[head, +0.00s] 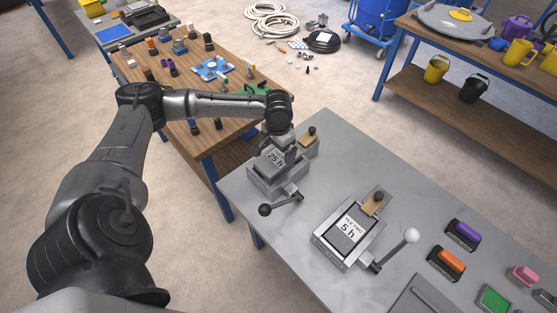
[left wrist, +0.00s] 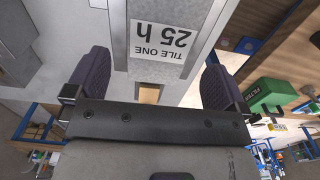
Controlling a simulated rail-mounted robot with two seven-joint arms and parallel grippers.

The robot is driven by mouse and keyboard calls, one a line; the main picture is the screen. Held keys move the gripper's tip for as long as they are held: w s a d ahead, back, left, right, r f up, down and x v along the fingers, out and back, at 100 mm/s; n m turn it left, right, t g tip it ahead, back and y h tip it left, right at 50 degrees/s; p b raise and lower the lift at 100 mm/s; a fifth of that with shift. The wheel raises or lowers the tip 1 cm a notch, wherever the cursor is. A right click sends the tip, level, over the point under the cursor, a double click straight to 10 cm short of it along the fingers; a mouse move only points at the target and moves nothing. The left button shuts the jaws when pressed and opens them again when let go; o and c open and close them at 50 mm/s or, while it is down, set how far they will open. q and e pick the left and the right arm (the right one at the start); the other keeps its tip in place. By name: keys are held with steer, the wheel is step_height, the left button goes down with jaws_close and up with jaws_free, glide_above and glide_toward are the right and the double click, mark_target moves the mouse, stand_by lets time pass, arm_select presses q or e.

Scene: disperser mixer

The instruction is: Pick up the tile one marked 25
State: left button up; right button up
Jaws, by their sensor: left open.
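The tile one (head: 276,159), a grey block with a white label reading 25 h, sits in a grey metal fixture (head: 266,185) on the grey table. In the left wrist view the label "TILE ONE 25 h" (left wrist: 163,40) appears upside down. My left gripper (head: 279,143) is over the far end of this tile. In the left wrist view its two dark fingers are apart, one on each side of the tile's line (left wrist: 158,85), and look empty. Whether they touch the tile is not clear. My right gripper is not in view.
A second fixture holds tile two (head: 348,230), marked 5 h, with a white-knobbed lever (head: 411,236). A black-knobbed lever (head: 266,210) projects from the first fixture. Purple (head: 466,231) and orange (head: 451,260) blocks stand at right. A wooden table (head: 180,90) lies behind.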

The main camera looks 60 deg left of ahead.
mark_target(278, 158)
arm_select(q)
steer(key=shift+f+b, duration=0.7)
steer(key=shift+f, duration=1.95)
steer(key=shift+w, duration=0.1)
steer(key=shift+r, duration=0.1)
steer(key=c, duration=1.1)
